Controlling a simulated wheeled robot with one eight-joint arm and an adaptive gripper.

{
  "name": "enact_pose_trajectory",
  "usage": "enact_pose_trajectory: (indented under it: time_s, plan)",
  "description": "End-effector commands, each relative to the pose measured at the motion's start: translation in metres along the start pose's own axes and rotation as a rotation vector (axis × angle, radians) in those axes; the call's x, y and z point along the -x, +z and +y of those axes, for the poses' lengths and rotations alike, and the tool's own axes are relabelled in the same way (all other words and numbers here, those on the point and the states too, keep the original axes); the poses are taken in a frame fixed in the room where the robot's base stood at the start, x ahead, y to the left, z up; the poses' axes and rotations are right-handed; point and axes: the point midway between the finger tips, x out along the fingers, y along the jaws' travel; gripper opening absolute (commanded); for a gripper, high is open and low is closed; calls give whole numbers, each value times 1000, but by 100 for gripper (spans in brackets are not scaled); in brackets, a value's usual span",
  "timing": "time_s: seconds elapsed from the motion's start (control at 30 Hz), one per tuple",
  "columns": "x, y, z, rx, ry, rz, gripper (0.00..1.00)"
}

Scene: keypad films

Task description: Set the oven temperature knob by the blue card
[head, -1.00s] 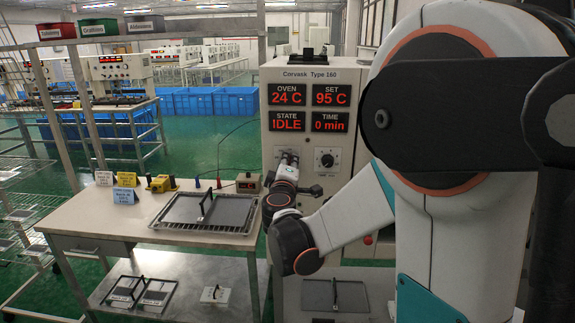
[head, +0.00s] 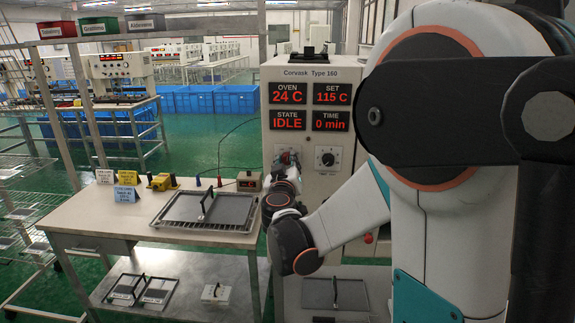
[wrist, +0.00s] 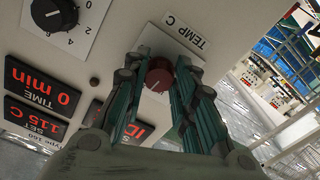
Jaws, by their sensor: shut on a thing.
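The oven (head: 315,75) stands at the centre of the head view, its displays reading OVEN 24 C, SET 115 C, STATE IDLE and TIME 0 min. The dark red temperature knob (wrist: 159,75) sits under the TEMP C label in the wrist view. My gripper (wrist: 160,82) is shut on this knob, one finger on each side. In the head view my gripper (head: 288,160) hides most of the knob. The blue card (head: 126,194) stands on the table at the left, and its writing is too small to read.
A white card (head: 105,176) and a yellow card (head: 128,178) stand beside the blue one. A wire rack with a dark tray (head: 200,212) lies on the table. The black time knob (head: 328,159) is right of my gripper.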

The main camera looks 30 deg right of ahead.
Motion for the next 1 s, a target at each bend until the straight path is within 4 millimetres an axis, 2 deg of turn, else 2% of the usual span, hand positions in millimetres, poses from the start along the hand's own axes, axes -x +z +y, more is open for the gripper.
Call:
enact_pose_trajectory:
  time_s: [0.3, 0.87, 0.9, 0.97, 1.0]
  plan:
    - [1, 2, -1, -130, 0, -1, 1]
    - [1, 2, -1, -158, 0, -2, 1]
    - [1, 2, -1, -158, 0, -1, 32]
    - [1, 1, -1, -157, 0, -1, 45]
    - [1, 1, -1, -157, 0, -1, 45]
